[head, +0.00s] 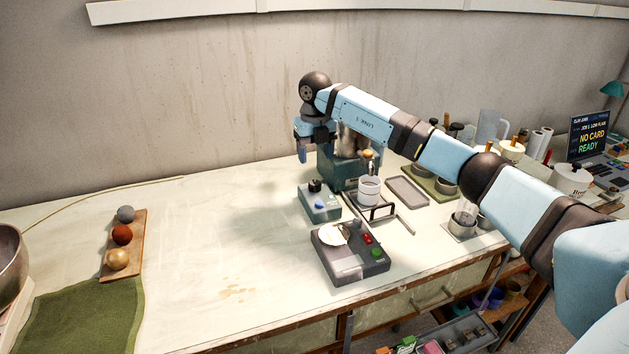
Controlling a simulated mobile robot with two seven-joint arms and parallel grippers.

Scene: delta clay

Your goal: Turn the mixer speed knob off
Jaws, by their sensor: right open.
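A small teal box (321,209) stands mid-bench with a black knob (315,185) on top and a blue button. It may be the mixer control; I cannot read the knob's setting. Behind it is a larger teal machine (334,175) with a metal cylinder (349,142), partly hidden by my right arm. My right gripper (303,154) points down from the dark wrist, open and empty. It appears above and behind the black knob, apart from it; part of it is hard to separate from the machine. My left gripper is not in view.
A grey device (343,270) with red and green buttons stands in front. A white cup (369,189) and wire stand (382,211) are to the right. The bench between is mostly clear.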

